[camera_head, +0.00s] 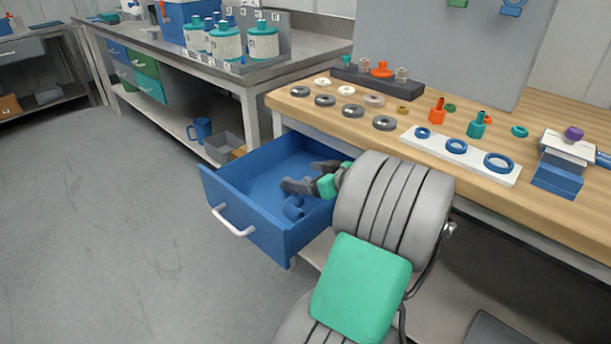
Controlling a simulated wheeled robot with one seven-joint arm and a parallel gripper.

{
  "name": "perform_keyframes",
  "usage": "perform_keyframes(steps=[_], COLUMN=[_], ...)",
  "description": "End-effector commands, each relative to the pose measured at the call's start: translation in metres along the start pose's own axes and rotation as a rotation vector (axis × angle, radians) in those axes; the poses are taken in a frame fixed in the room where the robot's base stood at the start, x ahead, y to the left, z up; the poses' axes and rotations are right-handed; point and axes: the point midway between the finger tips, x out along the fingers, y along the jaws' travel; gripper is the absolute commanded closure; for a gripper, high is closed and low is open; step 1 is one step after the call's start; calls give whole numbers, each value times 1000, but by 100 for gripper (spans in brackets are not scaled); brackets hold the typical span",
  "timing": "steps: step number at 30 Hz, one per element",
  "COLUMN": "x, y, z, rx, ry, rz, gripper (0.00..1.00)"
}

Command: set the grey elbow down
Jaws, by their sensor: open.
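My gripper (308,176) reaches into the open blue drawer (243,218) under the wooden bench. Its two dark grey fingers are spread apart, low over the drawer floor. I cannot pick out a grey elbow for certain. Any grey part near the fingers blends with them or is hidden by my arm.
The wooden bench top (560,210) carries several grey and white rings, orange and green fittings, and a white plate (460,157) with blue rings. My arm covers the drawer's right side. Grey floor (110,230) is clear at left.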

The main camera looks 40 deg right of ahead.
Motion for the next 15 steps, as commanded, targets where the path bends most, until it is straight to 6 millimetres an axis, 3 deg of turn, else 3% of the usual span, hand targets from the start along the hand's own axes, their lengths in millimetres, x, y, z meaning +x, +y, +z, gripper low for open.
perform_keyframes(steps=[1,3,9,15], x=[3,3,-5,-60], y=[-3,-3,-2,1], z=[15,16,-4,-3], rx=[18,19,18,18], ry=[-17,-18,-18,-13], rz=[-6,-7,-6,5], gripper=[16,16,16,16])
